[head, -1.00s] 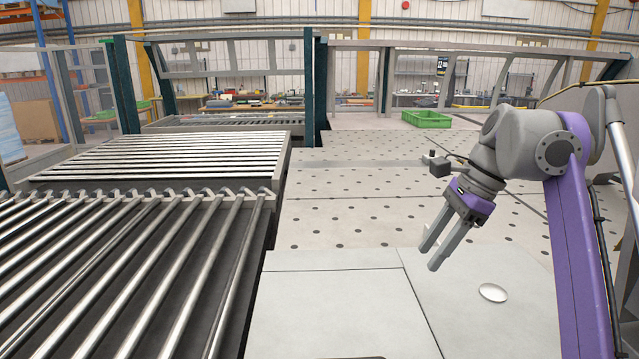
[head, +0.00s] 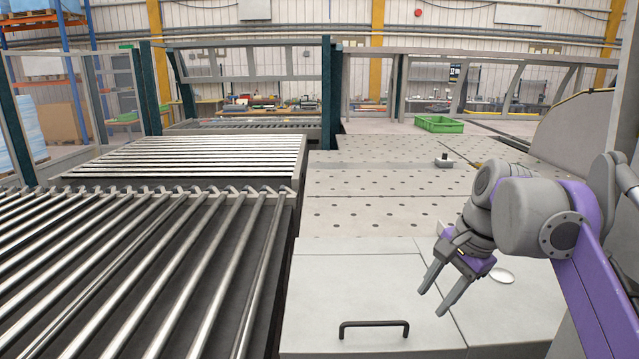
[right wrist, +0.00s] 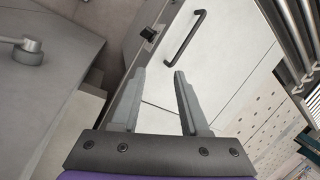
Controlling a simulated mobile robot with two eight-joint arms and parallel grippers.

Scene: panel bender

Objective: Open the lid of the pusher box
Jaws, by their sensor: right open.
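The light grey lid (head: 350,290) of the pusher box lies flat and closed at the front of the table in the head view. A dark bar handle (head: 374,324) stands on it near the front edge. The lid (right wrist: 212,75) and the handle (right wrist: 184,38) also show in the right wrist view, beyond the fingertips. My right gripper (head: 436,304) is open and empty, above and to the right of the handle, apart from it. Its two fingers (right wrist: 158,72) show spread in the right wrist view. My left gripper is not in view.
A roller conveyor (head: 130,260) fills the left. A table with dark holes (head: 370,185) lies behind the lid. A green crate (head: 439,124) stands far back.

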